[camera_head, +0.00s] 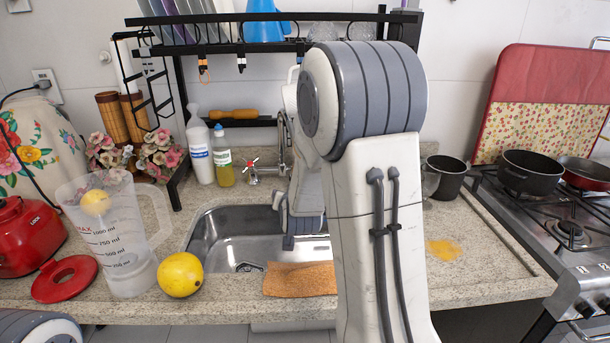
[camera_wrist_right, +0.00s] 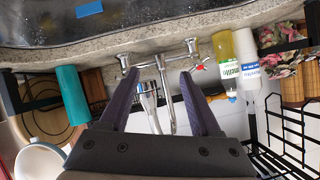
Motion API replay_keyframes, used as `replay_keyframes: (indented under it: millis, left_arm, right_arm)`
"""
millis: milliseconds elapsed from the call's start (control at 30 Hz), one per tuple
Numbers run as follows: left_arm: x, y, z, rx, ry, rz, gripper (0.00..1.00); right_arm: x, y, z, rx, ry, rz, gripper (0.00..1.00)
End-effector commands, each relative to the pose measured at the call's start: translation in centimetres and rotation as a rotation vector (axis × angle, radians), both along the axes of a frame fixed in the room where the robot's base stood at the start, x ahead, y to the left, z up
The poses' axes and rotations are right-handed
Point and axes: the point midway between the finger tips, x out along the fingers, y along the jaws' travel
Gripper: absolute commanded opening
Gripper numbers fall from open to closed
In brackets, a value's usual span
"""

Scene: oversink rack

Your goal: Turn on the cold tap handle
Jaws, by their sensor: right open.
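The chrome tap (camera_wrist_right: 160,62) has two handles and a spout. In the right wrist view, one handle with red on it (camera_wrist_right: 197,60) is at the right, beside the right fingertip. The other, plain chrome handle (camera_wrist_right: 123,62) is at the left, close to the left fingertip; I cannot tell whether they touch. My right gripper (camera_wrist_right: 159,74) is open and empty, its fingers spread across the tap. In the head view the red-marked handle (camera_head: 252,168) shows behind the sink; my right arm hides the other handle and my fingertips. My left gripper is out of view.
The steel sink (camera_head: 215,238) lies below the tap. A black rack (camera_head: 180,110) stands over it. Bottles (camera_head: 222,158) stand left of the tap.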

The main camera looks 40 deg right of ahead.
Motion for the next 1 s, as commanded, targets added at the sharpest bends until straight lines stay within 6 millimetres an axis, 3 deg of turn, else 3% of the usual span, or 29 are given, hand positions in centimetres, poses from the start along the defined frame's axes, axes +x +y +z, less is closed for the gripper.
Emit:
replay_keyframes:
  millis: [33,133,200,500,733,1000]
  left_arm:
    - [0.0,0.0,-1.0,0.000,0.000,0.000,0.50]
    - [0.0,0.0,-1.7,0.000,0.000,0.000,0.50]
    - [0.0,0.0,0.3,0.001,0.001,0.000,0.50]
    - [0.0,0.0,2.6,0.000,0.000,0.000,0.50]
    - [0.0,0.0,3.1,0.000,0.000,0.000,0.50]
    - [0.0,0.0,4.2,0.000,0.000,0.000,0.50]
  right_arm:
    - [-0.5,-4.0,-1.0,-0.027,-0.053,-0.087,0.64]
    - [-2.0,-10.1,-0.9,-0.091,-0.159,-0.221,0.64]
    - [-0.7,-10.9,0.3,-0.215,-0.149,-0.127,0.64]
    - [1.0,-13.0,-0.6,-0.568,-0.190,0.141,0.64]
    - [2.1,-13.2,-0.8,-0.632,-0.216,0.193,0.64]
    - [6.8,-14.9,-0.7,-0.631,-0.217,0.191,0.64]
